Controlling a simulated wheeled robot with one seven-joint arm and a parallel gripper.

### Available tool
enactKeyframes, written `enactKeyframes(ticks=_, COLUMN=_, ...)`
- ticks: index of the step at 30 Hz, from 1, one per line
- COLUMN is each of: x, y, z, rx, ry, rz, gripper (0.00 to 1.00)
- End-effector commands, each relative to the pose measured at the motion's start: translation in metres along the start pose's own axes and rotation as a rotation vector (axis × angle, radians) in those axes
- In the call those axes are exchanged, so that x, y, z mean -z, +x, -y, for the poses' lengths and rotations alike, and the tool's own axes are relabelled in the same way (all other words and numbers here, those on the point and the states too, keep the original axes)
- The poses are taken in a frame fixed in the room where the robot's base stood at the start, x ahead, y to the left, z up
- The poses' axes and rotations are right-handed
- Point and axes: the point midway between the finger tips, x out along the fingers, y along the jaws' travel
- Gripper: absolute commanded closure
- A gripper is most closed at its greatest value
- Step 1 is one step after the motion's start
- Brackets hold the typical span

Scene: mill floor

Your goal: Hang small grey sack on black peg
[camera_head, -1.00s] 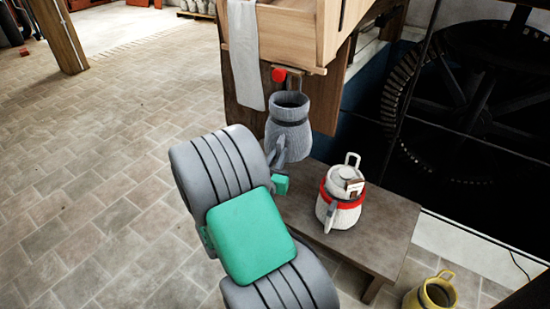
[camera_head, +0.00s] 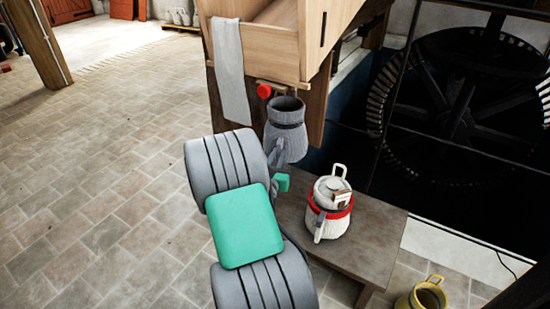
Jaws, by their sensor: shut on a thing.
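The small grey sack (camera_head: 287,138) is upright with an open, dark-banded mouth, in front of the wooden bin's post and just below a short peg rail (camera_head: 288,87). My gripper (camera_head: 276,164) is at the sack's lower left side and shut on it; its fingers are mostly hidden by my arm and the sack. A red round peg end (camera_head: 264,91) sticks out at the rail's left end, just up and left of the sack's mouth. I cannot make out the black peg; the sack's top and the shade under the bin may hide it.
A yellow container (camera_head: 424,296) is at the lower right. A grey cloth (camera_head: 231,72) hangs from the wooden bin (camera_head: 283,37). A large dark gear wheel (camera_head: 465,90) is behind. Floor at left is clear.

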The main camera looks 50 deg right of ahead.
Motion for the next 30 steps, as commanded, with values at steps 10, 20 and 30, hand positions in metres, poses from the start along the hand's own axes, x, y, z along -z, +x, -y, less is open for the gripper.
enactKeyframes(ticks=10, x=0.001, y=0.024, z=0.008, rx=0.003, ry=-0.001, rz=0.000, gripper=1.00)
enactKeyframes(ticks=20, x=0.009, y=0.043, z=0.014, rx=0.001, ry=-0.002, rz=-0.001, gripper=1.00)
enactKeyframes(ticks=30, x=0.021, y=0.048, z=0.018, rx=0.007, ry=0.001, rz=-0.001, gripper=1.00)
